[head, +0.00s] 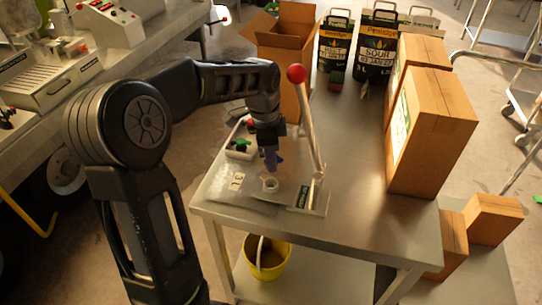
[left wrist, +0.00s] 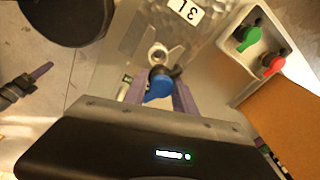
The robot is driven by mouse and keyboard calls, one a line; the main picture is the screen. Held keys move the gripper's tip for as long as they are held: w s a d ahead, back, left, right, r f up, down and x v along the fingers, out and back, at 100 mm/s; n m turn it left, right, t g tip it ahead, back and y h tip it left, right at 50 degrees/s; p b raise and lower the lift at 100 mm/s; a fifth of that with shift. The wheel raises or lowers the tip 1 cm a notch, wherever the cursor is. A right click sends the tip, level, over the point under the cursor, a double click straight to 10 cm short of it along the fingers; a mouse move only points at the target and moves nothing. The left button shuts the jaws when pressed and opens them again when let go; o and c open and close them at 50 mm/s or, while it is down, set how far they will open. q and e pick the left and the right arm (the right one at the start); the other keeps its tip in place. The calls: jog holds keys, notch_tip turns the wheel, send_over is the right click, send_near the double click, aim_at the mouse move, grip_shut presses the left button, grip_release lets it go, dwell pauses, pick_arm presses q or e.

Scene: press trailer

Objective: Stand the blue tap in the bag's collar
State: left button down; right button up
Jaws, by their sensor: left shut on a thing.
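My left gripper (head: 272,162) is shut on the blue tap (left wrist: 158,86), just above the bag on the press. In the left wrist view the tap lies between the two purple fingers of this gripper (left wrist: 158,97). The pale ring-shaped collar (head: 270,184) is open and empty; it also shows in the left wrist view (left wrist: 158,53), beside the tap. The tap appears apart from the collar, but its lower end is hidden.
A lever with a red ball (head: 297,73) rises close beside my left gripper. A white tray (left wrist: 238,78) holds a green tap (left wrist: 251,36) and a red tap (left wrist: 273,64). Boxes (head: 430,125) stand on the table's right. The table's front right (head: 370,220) is clear.

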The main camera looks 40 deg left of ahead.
pick_arm(q)
jog(key=shift+f, duration=0.15)
jog(key=shift+f+b, duration=2.4)
jog(key=shift+f, duration=0.7)
jog(key=shift+f, duration=0.2)
jog(key=c, duration=0.9)
grip_release()
jog(key=r, duration=0.5)
jog(key=s+r+b, duration=0.1)
jog(key=r, duration=0.1)
jog(key=shift+a+r, duration=0.1)
jog(key=shift+r, duration=0.3)
